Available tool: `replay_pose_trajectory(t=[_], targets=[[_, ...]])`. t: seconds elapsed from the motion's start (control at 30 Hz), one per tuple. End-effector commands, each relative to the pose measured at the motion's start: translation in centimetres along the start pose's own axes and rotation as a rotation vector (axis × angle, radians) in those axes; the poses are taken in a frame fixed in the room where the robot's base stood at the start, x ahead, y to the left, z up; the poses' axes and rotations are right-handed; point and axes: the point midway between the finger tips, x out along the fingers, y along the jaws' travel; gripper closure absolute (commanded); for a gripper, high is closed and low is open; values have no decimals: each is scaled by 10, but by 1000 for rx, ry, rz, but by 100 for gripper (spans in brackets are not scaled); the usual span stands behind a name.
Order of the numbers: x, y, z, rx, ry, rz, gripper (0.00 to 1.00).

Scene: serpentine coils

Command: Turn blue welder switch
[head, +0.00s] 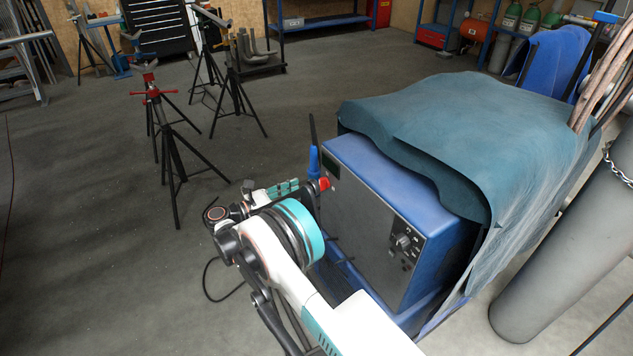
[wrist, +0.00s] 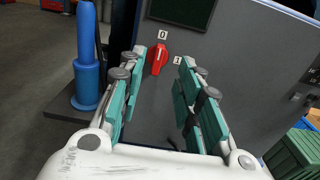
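The blue welder (head: 350,165) stands right of centre in the head view, with a grey front panel. Its red switch (head: 323,184) sits near the panel's left edge. In the wrist view the red switch (wrist: 156,58) is between the labels "0" and "1", its white line near upright. My gripper (head: 303,186) is in front of the panel at the switch. In the wrist view my gripper (wrist: 163,58) is open, its teal-padded fingers spread to either side of the switch. The switch shows near the left fingertip; I cannot tell whether they touch.
A blue cylinder (wrist: 88,75) stands left of the fingers, near the panel's edge. A teal cover (head: 470,135) drapes over the welder, and a grey gas cylinder (head: 565,255) stands to the right. The floor on the left is open around black tripod stands (head: 170,140).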

Motion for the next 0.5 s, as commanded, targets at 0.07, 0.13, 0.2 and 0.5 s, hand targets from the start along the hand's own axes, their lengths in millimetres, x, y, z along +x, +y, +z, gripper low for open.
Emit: replay_pose_trajectory(t=[0.07, 0.13, 0.2, 0.5], targets=[[18, 0, -2, 0, 0, -3, 68], [31, -1, -2, 0, 0, -3, 68], [44, 0, -2, 0, 0, -3, 68], [78, 0, -1, 1, 1, -1, 68]])
